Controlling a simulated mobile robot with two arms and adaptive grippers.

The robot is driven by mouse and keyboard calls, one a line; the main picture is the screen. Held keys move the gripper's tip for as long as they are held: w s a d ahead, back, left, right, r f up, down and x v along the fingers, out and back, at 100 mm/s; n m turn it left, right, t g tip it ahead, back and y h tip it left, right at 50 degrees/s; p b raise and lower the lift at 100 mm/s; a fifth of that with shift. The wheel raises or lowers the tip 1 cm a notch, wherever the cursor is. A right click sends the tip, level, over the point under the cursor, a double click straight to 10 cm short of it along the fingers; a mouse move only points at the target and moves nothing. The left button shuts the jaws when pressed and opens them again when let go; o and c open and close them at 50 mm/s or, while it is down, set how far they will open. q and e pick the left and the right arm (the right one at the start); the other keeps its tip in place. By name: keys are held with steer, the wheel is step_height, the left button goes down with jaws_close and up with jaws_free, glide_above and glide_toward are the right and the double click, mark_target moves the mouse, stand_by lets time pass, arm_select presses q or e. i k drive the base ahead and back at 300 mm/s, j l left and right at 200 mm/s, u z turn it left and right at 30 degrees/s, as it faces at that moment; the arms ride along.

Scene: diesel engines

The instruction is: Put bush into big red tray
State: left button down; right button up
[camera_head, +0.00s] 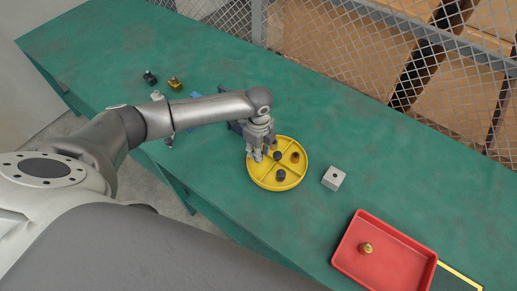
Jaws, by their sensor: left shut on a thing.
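The big red tray (347,262) lies at the lower right of the green table, with one small brass part (366,248) in it. A round yellow divided tray (264,183) stands near the middle. It holds a brown ring-like part (295,157), likely a bush, and two dark parts (281,175) (277,156). My left gripper (257,156) points down over the yellow tray's left side. It is shut on a small part that the fingers mostly hide, so I cannot tell which. Another brownish part (274,144) shows close beside the fingers. My right gripper is not in view.
A grey block with a hole (333,178) stands between the two trays. Black (150,77) and brass (175,84) parts lie at the far left, with blue items behind my arm. A yellow-edged dark panel (458,277) adjoins the red tray. Wire mesh fencing (345,35) runs behind the table.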

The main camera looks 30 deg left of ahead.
mark_target(399, 273)
steer(key=l, duration=0.45)
steer(key=k+l+u, duration=0.15)
steer(key=l, duration=0.75)
steer(key=k+l+u, duration=0.1)
steer(key=l, duration=0.35)
steer(key=k+l+u, duration=0.1)
steer(key=l, duration=0.3)
steer(key=k+l, duration=0.2)
steer(key=l, duration=0.25)
